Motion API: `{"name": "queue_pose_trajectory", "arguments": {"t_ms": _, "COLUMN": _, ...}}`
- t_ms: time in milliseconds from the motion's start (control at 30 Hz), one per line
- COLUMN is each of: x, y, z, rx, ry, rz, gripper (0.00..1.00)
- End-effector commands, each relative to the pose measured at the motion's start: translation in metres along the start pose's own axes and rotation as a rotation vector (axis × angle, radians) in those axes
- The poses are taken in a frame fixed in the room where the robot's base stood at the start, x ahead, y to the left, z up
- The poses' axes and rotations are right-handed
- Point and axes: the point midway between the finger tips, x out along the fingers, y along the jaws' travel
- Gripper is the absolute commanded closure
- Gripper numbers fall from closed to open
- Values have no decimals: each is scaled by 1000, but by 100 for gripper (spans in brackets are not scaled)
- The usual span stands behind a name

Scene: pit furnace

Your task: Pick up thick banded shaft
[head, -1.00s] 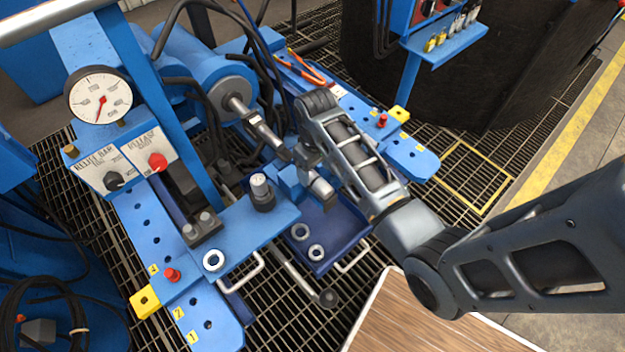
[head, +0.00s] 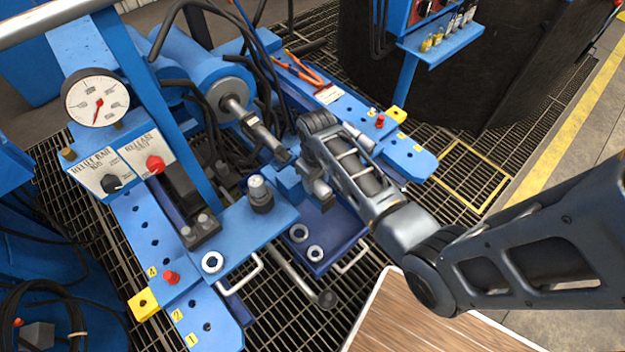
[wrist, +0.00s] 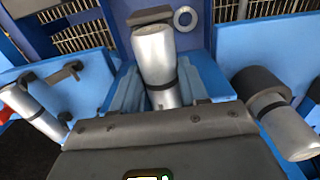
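A thick silver shaft with a dark band (wrist: 155,60) is in the middle of the wrist view, in front of my gripper's dark body, over a blue block. A dark flat piece lies across its far end; I cannot tell whether it is a fingertip. In the head view my gripper (head: 312,172) is low over the blue block in the middle of the machine, beside a short silver cylinder end (head: 321,192) that seems to be this shaft. My wrist hides most of it. The fingers are not clear, so I cannot tell whether they are closed.
A silver shaft with a thick black collar (head: 260,193) stands on the blue plate to the left; it also shows in the wrist view (wrist: 287,130). Another silver rod (head: 357,137) lies on the right rail. Hoses and a ram are behind.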

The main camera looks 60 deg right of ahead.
Motion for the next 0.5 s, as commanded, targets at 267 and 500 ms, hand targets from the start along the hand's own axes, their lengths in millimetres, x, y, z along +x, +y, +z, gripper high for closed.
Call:
{"name": "queue_pose_trajectory", "arguments": {"t_ms": 267, "x": 0, "y": 0, "z": 0, "rx": 0, "ry": 0, "rz": 0, "gripper": 84}}
{"name": "queue_pose_trajectory", "arguments": {"t_ms": 500, "x": 0, "y": 0, "z": 0, "rx": 0, "ry": 0, "rz": 0, "gripper": 100}}
